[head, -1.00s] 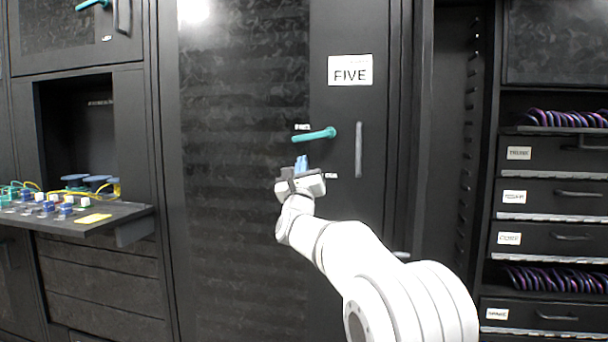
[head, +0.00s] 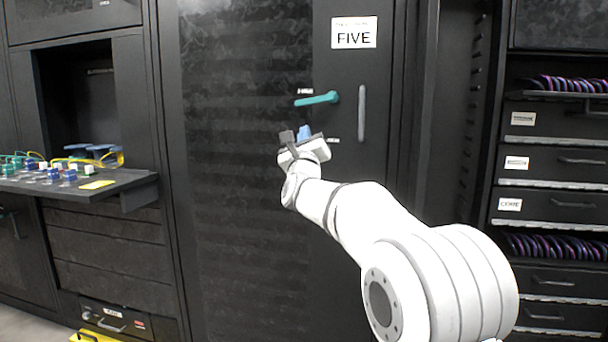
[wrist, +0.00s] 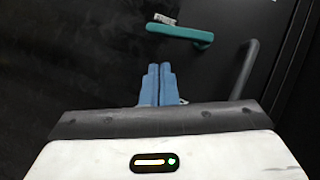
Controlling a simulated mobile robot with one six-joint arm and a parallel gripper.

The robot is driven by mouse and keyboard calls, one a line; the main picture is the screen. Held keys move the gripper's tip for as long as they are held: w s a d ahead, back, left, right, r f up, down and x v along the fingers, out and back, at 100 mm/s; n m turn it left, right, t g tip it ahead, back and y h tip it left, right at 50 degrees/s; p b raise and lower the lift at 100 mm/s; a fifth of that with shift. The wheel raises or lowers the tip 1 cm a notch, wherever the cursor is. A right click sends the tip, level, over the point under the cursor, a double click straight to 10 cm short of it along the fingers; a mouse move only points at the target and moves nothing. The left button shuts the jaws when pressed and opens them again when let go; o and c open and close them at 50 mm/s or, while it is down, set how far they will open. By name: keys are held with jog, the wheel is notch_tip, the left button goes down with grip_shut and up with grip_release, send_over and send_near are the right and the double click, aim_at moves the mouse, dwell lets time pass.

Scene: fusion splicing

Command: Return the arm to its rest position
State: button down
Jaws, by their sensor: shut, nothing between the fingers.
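My gripper (head: 304,133) is in front of the dark cabinet door marked FIVE (head: 240,220), just below its teal handle (head: 317,98). In the wrist view my gripper's two blue fingers (wrist: 158,84) are together with nothing between them. The teal handle also shows in the wrist view (wrist: 182,33), beyond and above the fingertips, apart from them. My arm reaches up from the lower right, bent toward the door. The door looks closed.
A grey vertical bar (head: 362,113) is on the door right of the handle. A shelf (head: 100,190) with small blue, white and green parts juts out at left. Drawers and purple coils (head: 560,246) are at right. Something yellow (head: 88,336) is on the floor at lower left.

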jog(key=s+d+f+n+g+p, duration=0.1)
jog(key=s+d+n+g+p, duration=0.4)
jog(key=s+n+p, duration=0.5)
jog(key=s+d+f+n+g+p, duration=0.1)
jog(key=s+d+n+g+p, duration=0.4)
jog(key=s, duration=1.5)
jog(key=s+d+f+n+g+p, duration=0.2)
jog(key=s+d+n+g+p, duration=0.3)
jog(key=s+n+g+p, duration=0.5)
jog(key=s+n+p, duration=0.5)
jog(key=p, duration=0.2)
jog(key=shift+s+n+g+p, duration=0.25)
jog(key=shift+n+g+p, duration=0.05)
jog(key=shift+g+p, duration=0.1)
jog(key=c, duration=2.1)
grip_release()
jog(key=shift+r, duration=0.1)
